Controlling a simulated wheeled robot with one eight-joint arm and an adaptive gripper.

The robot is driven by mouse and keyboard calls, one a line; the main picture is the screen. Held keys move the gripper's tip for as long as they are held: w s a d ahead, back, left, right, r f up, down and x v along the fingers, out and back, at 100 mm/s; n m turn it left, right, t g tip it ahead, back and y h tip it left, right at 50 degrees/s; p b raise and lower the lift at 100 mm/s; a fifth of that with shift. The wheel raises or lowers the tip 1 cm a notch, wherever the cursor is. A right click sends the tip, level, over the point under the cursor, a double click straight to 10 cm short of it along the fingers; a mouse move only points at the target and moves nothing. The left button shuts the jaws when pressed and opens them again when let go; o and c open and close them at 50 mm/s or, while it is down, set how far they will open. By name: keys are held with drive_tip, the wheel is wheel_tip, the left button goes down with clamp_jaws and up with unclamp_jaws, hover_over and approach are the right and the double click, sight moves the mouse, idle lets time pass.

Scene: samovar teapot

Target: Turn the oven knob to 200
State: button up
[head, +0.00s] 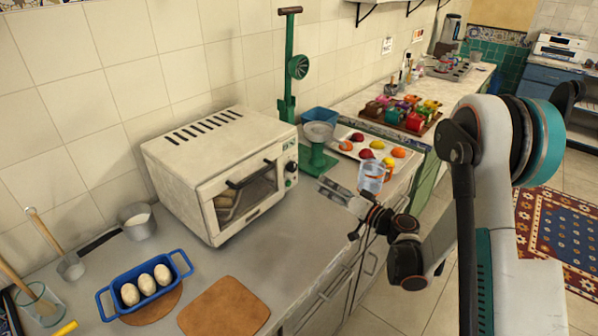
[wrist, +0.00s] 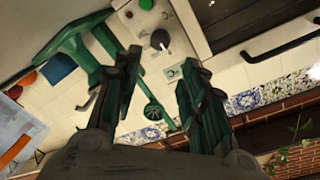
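The white toaster oven (head: 218,165) stands on the grey counter, its door closed and its control panel at the right end of its front. The dark oven knob (head: 290,166) shows small on that panel. In the wrist view the oven knob (wrist: 160,40) is dark with a pale pointer mark; its scale is too small to read. My gripper (head: 326,186) is to the right of the panel, apart from it. In the wrist view my gripper (wrist: 164,78) is open and empty, its two fingers apart, with the knob in view beyond the gap between the tips.
A green juicer press (head: 288,75) stands behind the oven. A glass jug (head: 372,177) and a fruit tray (head: 395,150) are to the right. A blue egg tray (head: 110,292) and a wooden board (head: 225,308) lie in front. The oven door handle (wrist: 285,45) is beside the panel.

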sight(295, 168)
drive_tip(key=b+x, duration=0.2)
drive_tip(key=x, duration=1.1)
drive_tip(key=shift+b, duration=0.3)
drive_tip(key=shift+c, duration=0.6)
drive_tip(key=c, duration=0.7)
